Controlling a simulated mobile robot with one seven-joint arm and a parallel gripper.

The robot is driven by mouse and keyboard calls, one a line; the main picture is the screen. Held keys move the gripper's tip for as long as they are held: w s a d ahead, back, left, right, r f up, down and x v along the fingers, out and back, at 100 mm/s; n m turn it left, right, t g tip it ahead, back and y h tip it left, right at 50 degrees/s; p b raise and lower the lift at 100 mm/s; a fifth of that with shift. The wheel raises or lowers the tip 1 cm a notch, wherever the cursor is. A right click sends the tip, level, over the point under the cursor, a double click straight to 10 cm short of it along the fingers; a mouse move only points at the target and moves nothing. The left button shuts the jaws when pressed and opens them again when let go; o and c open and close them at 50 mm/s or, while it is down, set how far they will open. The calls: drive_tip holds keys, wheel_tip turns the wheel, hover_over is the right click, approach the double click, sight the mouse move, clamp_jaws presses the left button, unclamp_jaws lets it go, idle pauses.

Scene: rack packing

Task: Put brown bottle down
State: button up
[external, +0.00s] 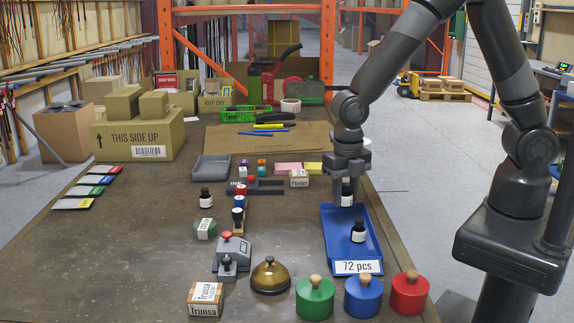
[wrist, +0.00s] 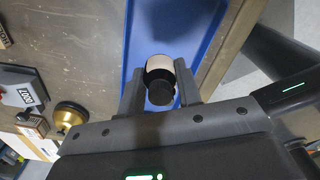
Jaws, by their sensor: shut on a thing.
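My gripper (external: 347,181) is shut on a small dark bottle (external: 347,198) with a white label and black cap. The bottle is upright over the far part of the blue tray (external: 336,236); I cannot tell whether its base touches the tray. In the wrist view, the held bottle (wrist: 159,68) sits between both fingers with the blue tray (wrist: 195,30) beneath. A similar dark bottle (external: 358,232) stands in the tray nearer the front. Another dark bottle (external: 206,198) stands on the table to the left. Whether the glass is brown is hard to tell.
A "72 pcs" label (external: 357,267) is on the tray's front. Green (external: 315,298), blue (external: 362,296) and red (external: 409,293) canisters stand before it. A brass bell (external: 270,276) and stamps are to the left. The tray's middle-left is bare.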

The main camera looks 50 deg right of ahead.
sight(338, 231)
drive_tip(key=a, duration=0.1)
drive_tip(key=a+f, duration=0.1)
drive_tip(key=shift+s+a+f, duration=0.3)
drive_tip(key=shift+f, duration=2)
drive_tip(key=shift+f, duration=0.1)
drive_tip(key=o, duration=0.7)
wheel_tip(338, 231, up, 12)
